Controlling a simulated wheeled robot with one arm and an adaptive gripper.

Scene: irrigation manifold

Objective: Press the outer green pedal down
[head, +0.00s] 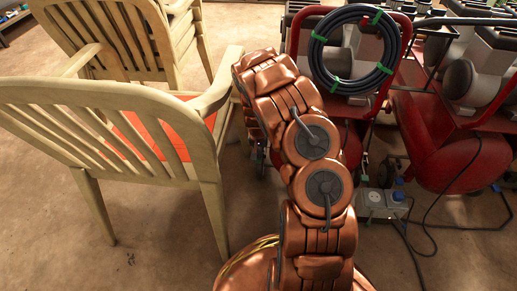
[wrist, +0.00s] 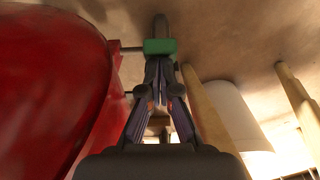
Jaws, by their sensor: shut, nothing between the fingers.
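A green pedal (wrist: 159,46) shows at the upper middle of the wrist view, a small block with a dark rounded piece just above it in the picture. In the head view my own arm hides the gripper, and I cannot see the pedal there.
A red tank (wrist: 45,80) stands close on the left in the wrist view. Wooden chair legs (wrist: 208,115) are close on the right. In the head view, a wooden chair (head: 110,140) is left of my arm, and red machines with a coiled hose (head: 353,50) are right.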

